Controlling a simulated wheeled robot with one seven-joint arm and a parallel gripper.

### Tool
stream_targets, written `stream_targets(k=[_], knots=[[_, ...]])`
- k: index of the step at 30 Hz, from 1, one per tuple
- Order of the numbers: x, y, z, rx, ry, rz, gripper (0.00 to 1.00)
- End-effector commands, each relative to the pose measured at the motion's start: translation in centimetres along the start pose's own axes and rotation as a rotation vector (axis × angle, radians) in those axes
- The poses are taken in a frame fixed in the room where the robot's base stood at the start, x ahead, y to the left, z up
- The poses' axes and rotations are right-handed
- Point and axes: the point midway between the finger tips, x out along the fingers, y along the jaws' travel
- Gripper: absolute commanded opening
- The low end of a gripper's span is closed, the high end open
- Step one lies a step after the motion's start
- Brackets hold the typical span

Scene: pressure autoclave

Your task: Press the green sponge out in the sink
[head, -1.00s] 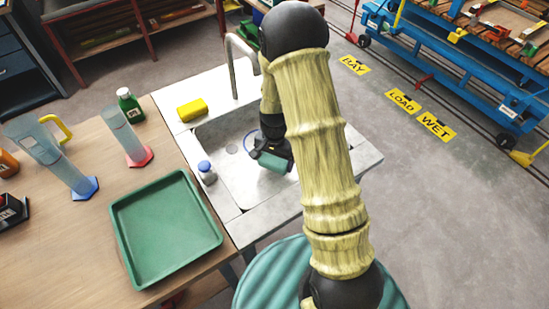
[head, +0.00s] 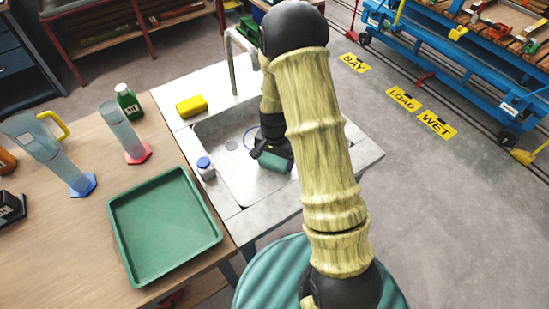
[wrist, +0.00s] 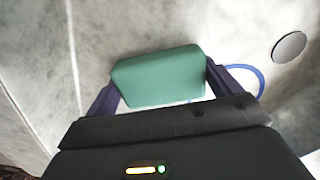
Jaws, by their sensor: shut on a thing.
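The green sponge (head: 274,162) is in the sink (head: 231,175), in the grip of my gripper (head: 270,157). In the wrist view the green sponge (wrist: 159,76) sits between the two dark fingers of my gripper (wrist: 160,82), which touch its left and right ends. The sponge looks plump, with no clear squeeze in its shape. Whether it touches the sink floor, I cannot tell. My arm hides the right part of the sink in the head view.
A small blue-capped bottle (head: 206,170) stands at the sink's left edge. A green tray (head: 163,226), two cylinders and a green bottle (head: 128,102) are on the wooden bench left.

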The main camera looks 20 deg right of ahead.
Motion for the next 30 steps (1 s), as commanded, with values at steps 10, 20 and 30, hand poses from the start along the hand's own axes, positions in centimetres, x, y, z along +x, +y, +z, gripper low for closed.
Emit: stream_targets(k=[10, 20, 30], knots=[[0.39, -0.01, -0.01, 0.0, 0.0, 0.0, 0.57], [0.71, -0.01, -0.01, 0.0, 0.0, 0.0, 0.57], [1.04, -0.01, -0.01, 0.0, 0.0, 0.0, 0.57]])
